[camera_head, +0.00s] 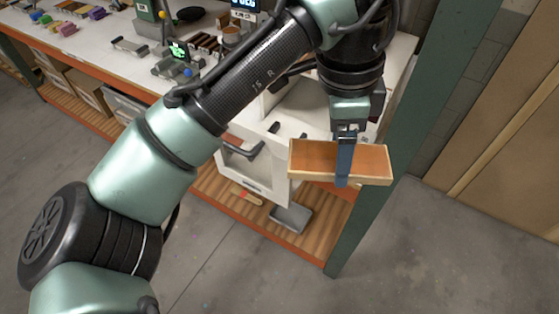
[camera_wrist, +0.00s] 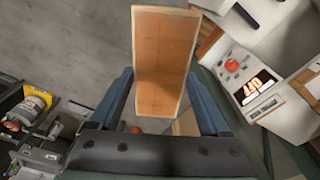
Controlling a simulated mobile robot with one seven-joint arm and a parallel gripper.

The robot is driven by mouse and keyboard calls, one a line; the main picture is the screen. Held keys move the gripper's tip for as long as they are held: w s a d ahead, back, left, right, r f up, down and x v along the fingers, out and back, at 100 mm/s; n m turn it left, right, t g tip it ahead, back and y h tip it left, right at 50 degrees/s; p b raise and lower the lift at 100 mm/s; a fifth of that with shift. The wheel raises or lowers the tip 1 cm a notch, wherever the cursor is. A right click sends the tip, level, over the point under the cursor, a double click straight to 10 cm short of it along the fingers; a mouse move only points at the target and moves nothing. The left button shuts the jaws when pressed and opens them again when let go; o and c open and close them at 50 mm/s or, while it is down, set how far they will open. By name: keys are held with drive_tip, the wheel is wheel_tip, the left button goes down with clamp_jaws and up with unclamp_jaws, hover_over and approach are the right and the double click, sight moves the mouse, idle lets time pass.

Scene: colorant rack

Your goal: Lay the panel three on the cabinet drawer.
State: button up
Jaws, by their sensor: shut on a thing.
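My gripper (camera_head: 343,165) is shut on a panel (camera_head: 372,160) with an orange-brown face and a pale wooden rim; I take it for panel three. The panel is held in the air, slightly tilted, at the bench's right end. In the wrist view the panel (camera_wrist: 163,60) stands between the two blue fingers of my gripper (camera_wrist: 160,82). A white cabinet drawer (camera_head: 262,182) with a dark handle is left of and behind the panel. The panel and my arm hide part of the cabinet, and I cannot tell how far the drawer is out.
A green post (camera_head: 375,165) stands close to the panel's right. A slatted lower shelf (camera_head: 240,212) carries a grey tray (camera_head: 291,217). Small devices and colored blocks (camera_head: 97,13) occupy the bench top. In the wrist view, a white device (camera_wrist: 235,68) with a display is at right.

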drive_tip(key=s+a+f+n, duration=0.1)
drive_tip(key=a+f+n, duration=0.2)
drive_tip(key=f+n, duration=0.3)
drive_tip(key=s+a+f+n+t, duration=0.1)
drive_tip(key=a+f+n, duration=0.2)
drive_tip(key=f+n, duration=0.4)
drive_tip(key=s+a+f+n+y, duration=0.1)
drive_tip(key=f+n, duration=0.5)
drive_tip(key=f, duration=0.7)
drive_tip(key=shift+s+a+f+n+t, duration=0.15)
drive_tip(key=shift+s+a+n+t, duration=0.25)
drive_tip(key=shift+a, duration=0.7)
